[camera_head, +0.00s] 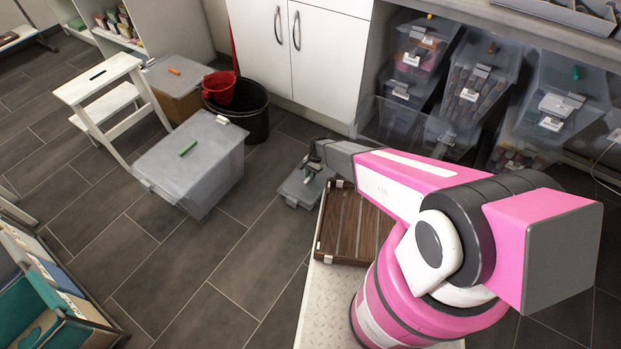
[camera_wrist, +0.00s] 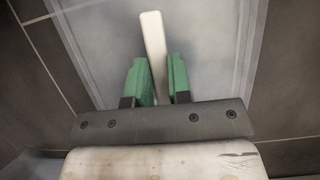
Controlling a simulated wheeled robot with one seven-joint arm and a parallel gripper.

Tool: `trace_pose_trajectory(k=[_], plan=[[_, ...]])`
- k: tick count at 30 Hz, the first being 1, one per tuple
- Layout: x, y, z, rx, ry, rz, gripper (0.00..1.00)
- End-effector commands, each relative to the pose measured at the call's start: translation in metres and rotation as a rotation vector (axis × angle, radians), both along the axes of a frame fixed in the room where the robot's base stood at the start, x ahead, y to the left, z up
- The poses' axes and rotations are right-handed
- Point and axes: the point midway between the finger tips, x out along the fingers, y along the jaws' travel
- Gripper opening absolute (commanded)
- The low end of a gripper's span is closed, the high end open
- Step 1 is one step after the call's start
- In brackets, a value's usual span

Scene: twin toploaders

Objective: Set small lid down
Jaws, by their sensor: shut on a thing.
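The small lid (camera_head: 295,190) is a grey, see-through panel with a white bar handle (camera_wrist: 152,40). In the head view it is at the end of my arm, left of the wooden tray. In the wrist view the lid (camera_wrist: 210,55) fills the area past my fingers. My gripper (camera_wrist: 158,82), with green finger pads, is shut on the white handle; it also shows in the head view (camera_head: 311,168), partly hidden by my arm. I cannot tell whether the lid touches anything below.
A large grey bin (camera_head: 205,175) with a green-handled lid stands on the floor to the left. Behind it are another bin (camera_head: 180,100), a white step stool (camera_head: 98,92) and a black bucket (camera_head: 255,122). A slatted wooden tray (camera_head: 352,225) lies right. Dark floor (camera_head: 215,285) is clear in front.

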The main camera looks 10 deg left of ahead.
Motion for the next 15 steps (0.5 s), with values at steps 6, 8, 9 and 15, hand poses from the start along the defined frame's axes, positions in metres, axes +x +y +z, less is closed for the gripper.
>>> trace_pose_trajectory(k=[6, 8, 9, 15], plan=[[0.001, 0.001, -0.024, 0.000, 0.001, 0.000, 0.00], [0.000, 0.001, -0.023, 0.000, 0.001, 0.000, 0.00], [0.000, 0.001, -0.023, 0.000, 0.001, 0.000, 0.00], [0.000, 0.001, -0.025, 0.000, 0.001, 0.000, 0.00]])
